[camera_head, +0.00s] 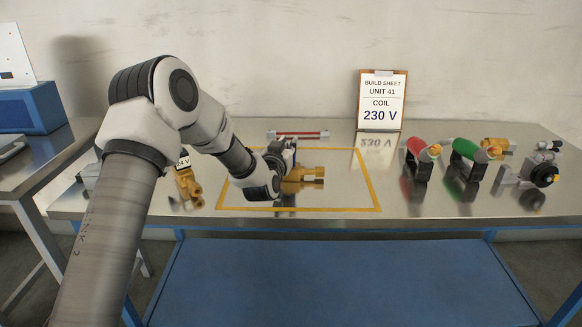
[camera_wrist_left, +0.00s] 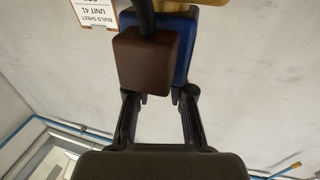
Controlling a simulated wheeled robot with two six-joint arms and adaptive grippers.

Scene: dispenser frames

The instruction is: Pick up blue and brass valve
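The blue and brass valve has a brass body (camera_head: 306,176) and a blue coil part, within the yellow taped square on the steel table. My left gripper (camera_head: 278,163) is at the valve, just left of the brass body, and partly covers it. In the left wrist view the blue block (camera_wrist_left: 184,62) of the valve sits at the fingertips (camera_wrist_left: 159,96), with a brown block in front and brass at the top edge. The fingers are apart, but the blocks hide any contact. I cannot tell whether the valve touches the table. My right gripper is out of view.
A build sheet (camera_head: 381,100) reading 230 V stands behind. Red (camera_head: 416,150) and green (camera_head: 468,151) coil valves and a black-wheeled part (camera_head: 541,175) stand right. Another brass valve (camera_head: 189,186) is left, near my arm. The square's right side is clear.

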